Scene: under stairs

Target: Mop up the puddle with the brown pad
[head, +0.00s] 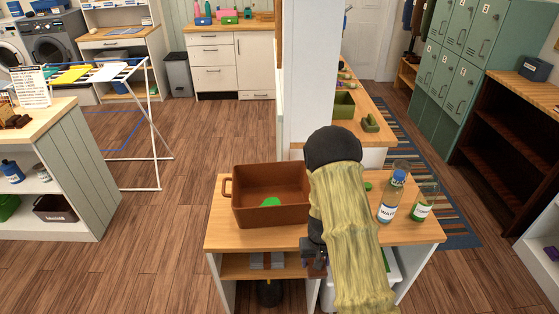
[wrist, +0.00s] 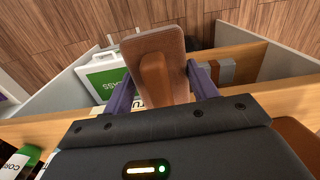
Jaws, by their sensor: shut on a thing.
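The brown pad (wrist: 168,43) shows in the wrist view, a flat rounded slab with a raised brown grip. My gripper (wrist: 162,88) is shut on that grip, with one purple finger on each side. The pad is held out beyond the front edge of the wooden table, above the shelf space. I cannot make out a puddle in either view; my arm covers part of the tabletop.
A white pillar (head: 315,75) rises behind. A drying rack (head: 150,125) stands left. Wooden floor between is open.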

